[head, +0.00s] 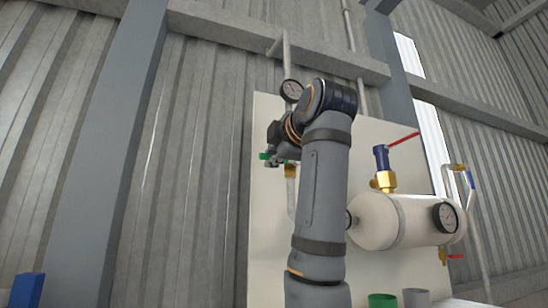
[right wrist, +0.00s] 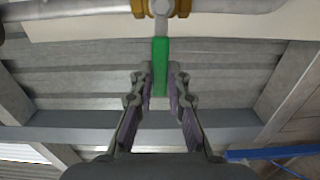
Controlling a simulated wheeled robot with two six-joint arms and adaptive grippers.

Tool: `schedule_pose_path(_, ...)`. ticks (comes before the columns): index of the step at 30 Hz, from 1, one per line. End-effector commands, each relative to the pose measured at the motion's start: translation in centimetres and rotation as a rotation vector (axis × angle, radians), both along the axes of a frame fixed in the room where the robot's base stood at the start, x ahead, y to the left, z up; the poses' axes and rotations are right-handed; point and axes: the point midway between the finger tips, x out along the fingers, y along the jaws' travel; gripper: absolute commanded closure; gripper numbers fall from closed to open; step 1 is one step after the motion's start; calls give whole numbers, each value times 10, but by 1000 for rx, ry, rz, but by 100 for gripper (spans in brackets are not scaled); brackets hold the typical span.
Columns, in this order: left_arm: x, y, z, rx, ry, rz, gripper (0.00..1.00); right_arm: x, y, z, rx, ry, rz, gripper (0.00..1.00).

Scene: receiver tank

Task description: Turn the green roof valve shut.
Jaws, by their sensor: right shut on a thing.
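The green valve handle (right wrist: 160,60) runs between the fingers of my right gripper (right wrist: 160,82) in the right wrist view. The gripper is shut on it, with the fingertips on either side. The handle hangs from a brass valve body (right wrist: 180,8) on a pipe at the top of that view. In the head view, my right gripper (head: 272,156) is at the upper left of the pale panel, and only a bit of the green handle (head: 264,156) shows past it. The brass valve body (head: 290,171) shows just below the gripper. My left gripper is not in view.
Green (head: 382,301) and grey (head: 416,298) cylinders stand below.

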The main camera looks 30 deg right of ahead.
Motion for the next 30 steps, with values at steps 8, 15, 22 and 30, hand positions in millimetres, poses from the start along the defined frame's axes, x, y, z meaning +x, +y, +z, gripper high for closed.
schedule_pose_path(8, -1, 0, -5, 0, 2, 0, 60, 1, 0, -5, -46, 17, 1, 100)
schedule_pose_path(15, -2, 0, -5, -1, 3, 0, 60, 1, 0, -6, -51, 19, 1, 100)
schedule_pose_path(22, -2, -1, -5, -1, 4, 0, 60, 1, 0, -6, -51, 20, 1, 76)
schedule_pose_path(30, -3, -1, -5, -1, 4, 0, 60, 0, 0, -5, -50, 16, 1, 61)
